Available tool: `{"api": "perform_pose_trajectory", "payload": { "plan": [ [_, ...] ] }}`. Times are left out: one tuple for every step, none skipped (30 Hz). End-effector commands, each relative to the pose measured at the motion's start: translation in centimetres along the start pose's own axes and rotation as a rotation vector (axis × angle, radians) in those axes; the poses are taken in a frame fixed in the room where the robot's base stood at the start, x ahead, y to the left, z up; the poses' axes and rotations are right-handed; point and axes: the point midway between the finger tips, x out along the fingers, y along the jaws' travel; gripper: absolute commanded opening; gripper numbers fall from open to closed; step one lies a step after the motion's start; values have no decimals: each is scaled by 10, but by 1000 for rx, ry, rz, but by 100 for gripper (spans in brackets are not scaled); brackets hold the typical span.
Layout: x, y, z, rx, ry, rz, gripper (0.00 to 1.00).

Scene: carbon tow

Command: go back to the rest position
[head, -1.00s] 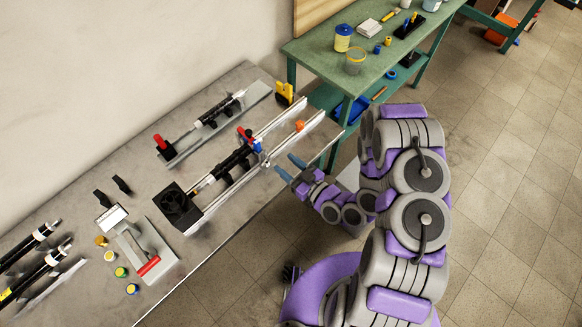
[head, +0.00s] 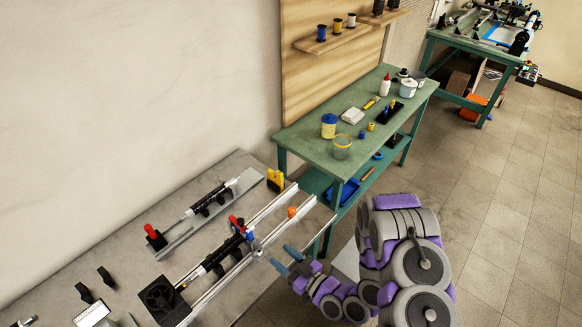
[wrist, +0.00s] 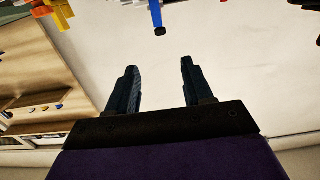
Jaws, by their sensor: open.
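My gripper (head: 285,260) is open and empty, at the right edge of the grey table, beside the rail fixture. In the wrist view my gripper (wrist: 158,85) shows two dark fingers spread apart with nothing between them and a pale wall behind. My purple and grey arm reaches in from the lower right of the head view. The rail fixture (head: 215,288) holds a black tube (head: 222,254) with red and blue clamp parts near its right end. The gripper appears apart from it.
A second fixture with a black tube (head: 213,197) lies further back on the grey table (head: 130,205). A green workbench (head: 300,133) carries a yellow-blue jar (head: 328,126), a clear cup (head: 342,147) and small tools. A wooden board with spools stands behind it.

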Motion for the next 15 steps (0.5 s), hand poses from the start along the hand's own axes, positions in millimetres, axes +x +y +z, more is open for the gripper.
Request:
{"api": "perform_pose_trajectory", "payload": {
  "plan": [
    [0,0,0,0,0,0,51],
    [0,0,0,0,0,0,51],
    [0,0,0,-1,-1,0,51],
    [0,0,0,-3,-4,-2,51],
    [0,1,1,-7,-9,-4,51],
    [1,3,2,-16,-22,-9,51],
    [1,4,4,-26,-35,-13,51],
    [2,7,5,-38,-53,-17,51],
    [2,12,8,-59,-85,-26,51],
    [2,16,11,-77,-114,-33,51],
    [3,22,13,-97,-144,-37,51],
    [2,29,17,-123,-194,-45,51],
    [1,36,19,-143,-233,-47,51],
    [0,43,21,-163,-271,-48,51],
    [-2,52,25,-185,-327,-46,51]
  ]
}}
